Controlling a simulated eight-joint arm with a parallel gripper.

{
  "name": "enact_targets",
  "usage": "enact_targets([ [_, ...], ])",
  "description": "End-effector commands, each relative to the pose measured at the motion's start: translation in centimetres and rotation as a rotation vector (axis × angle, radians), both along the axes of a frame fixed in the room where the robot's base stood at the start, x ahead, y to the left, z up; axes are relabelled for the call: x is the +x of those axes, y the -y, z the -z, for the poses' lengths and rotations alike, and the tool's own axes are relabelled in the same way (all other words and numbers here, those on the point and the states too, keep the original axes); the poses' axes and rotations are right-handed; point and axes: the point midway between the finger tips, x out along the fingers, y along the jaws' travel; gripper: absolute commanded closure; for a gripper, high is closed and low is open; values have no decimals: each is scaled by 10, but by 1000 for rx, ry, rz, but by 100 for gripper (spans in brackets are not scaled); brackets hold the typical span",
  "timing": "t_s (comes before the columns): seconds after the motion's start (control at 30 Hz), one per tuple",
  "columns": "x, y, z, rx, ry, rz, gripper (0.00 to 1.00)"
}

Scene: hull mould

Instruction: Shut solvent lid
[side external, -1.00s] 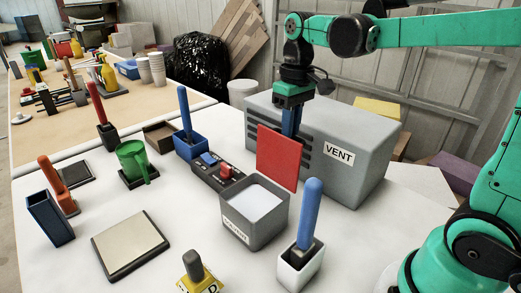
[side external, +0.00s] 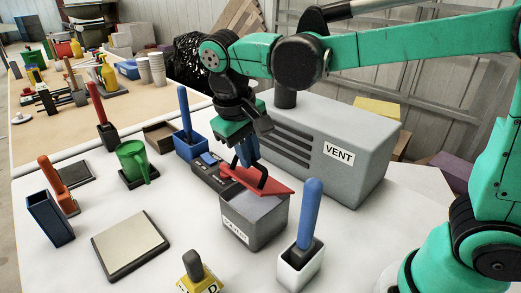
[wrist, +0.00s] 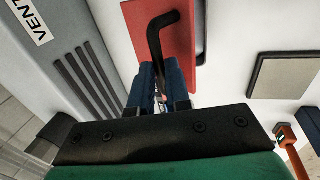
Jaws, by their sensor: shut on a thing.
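The red lid (side external: 277,187) of the solvent box lies tilted over the top of the grey open box (side external: 264,232), whose front carries a partly readable label. Some of the box opening still shows at the front under the lid. My gripper (side external: 247,158) is at the black handle on top of the lid and is shut on it. In the wrist view, the blue fingers (wrist: 165,80) meet the black handle (wrist: 155,40) over the red lid (wrist: 138,28). The exact contact between fingers and handle is partly hidden.
The grey VENT unit (side external: 340,175) stands right behind the box. A white holder (side external: 300,268) with a blue-handled tool stands close at front right. A dark switch box (side external: 208,175) is at left. Free white table lies between the box and the flat pad (side external: 130,243).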

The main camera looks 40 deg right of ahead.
Motion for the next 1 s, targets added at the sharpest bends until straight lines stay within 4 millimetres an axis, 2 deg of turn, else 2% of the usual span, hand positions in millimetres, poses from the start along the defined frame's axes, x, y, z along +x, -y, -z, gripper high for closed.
enact_targets([
  [0.17,0,-18,12,3,-2,-6,100],
  [0.3,0,-30,24,-115,-2,-10,100],
  [0.33,0,-29,23,-119,-1,-5,95],
  [0.4,0,-27,23,-116,-1,-1,75],
  [0.43,0,-27,23,-116,-1,-1,73],
  [0.77,0,-28,20,-116,-1,-1,73],
  [1.0,0,-38,-8,-116,-1,-3,73],
])
